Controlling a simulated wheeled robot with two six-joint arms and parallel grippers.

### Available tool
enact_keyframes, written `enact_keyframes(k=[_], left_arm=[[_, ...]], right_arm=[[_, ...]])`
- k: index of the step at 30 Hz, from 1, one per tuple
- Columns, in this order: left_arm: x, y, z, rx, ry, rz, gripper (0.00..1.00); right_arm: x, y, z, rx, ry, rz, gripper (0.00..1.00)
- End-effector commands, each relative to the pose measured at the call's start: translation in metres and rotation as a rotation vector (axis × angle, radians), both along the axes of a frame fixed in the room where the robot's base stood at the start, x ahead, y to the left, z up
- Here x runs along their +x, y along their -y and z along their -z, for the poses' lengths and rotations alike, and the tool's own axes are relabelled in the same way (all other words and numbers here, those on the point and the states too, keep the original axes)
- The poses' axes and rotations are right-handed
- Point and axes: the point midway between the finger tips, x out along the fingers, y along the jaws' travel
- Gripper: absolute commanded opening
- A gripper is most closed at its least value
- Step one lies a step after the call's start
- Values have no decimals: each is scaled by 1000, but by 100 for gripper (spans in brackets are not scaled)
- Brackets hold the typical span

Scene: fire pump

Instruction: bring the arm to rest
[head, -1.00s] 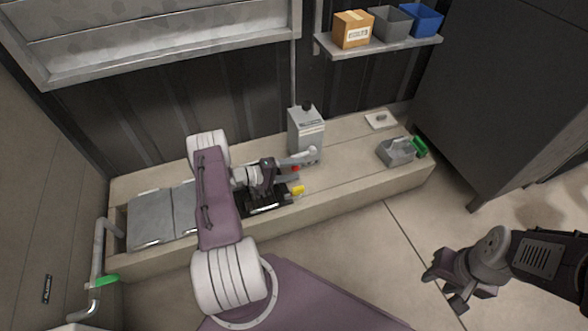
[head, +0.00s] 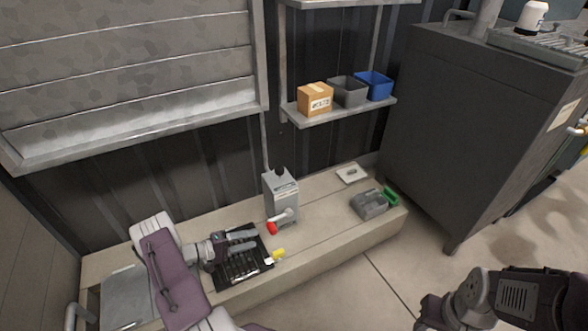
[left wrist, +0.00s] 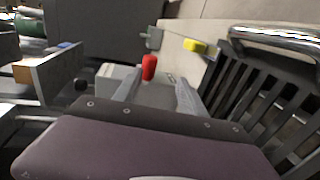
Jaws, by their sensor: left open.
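My left arm comes in from the lower left in the head view. My left gripper (head: 243,241) is open and empty, above the black slatted grate (head: 238,270) on the bench, its fingers pointing right. A grey box (head: 281,199) with a black knob on top stands just beyond the fingertips. It has a light lever with a red end (head: 272,228), apart from the fingers. In the left wrist view the red end (left wrist: 149,67) shows between the two fingers (left wrist: 158,92). My right gripper (head: 430,314) is at the bottom edge, partly cut off; its jaw opening is unclear.
A yellow piece (head: 277,254) lies at the grate's right corner. A grey caddy with a green part (head: 370,205) and a small plate (head: 352,173) are on the bench's right. A shelf holds a carton (head: 315,99) and two bins. A dark cabinet (head: 465,130) stands right.

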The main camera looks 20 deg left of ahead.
Motion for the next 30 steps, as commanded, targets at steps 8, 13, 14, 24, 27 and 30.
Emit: enact_keyframes(k=[8,13,14,24,27,30], left_arm=[[1,55,-50,54,-199,221,49],[-43,138,-125,323,-554,536,49],[-54,147,-138,391,-600,574,49],[-130,183,-244,1070,-645,676,49],[-139,188,-267,1197,-562,661,49],[-146,194,-295,1282,-477,646,49]], right_arm=[[0,0,-24,0,0,0,36],[0,0,-58,0,0,0,36],[0,0,-63,0,0,0,36],[0,0,-106,0,0,0,36],[0,0,-116,0,0,0,36],[0,0,-134,0,-1,0,36]])
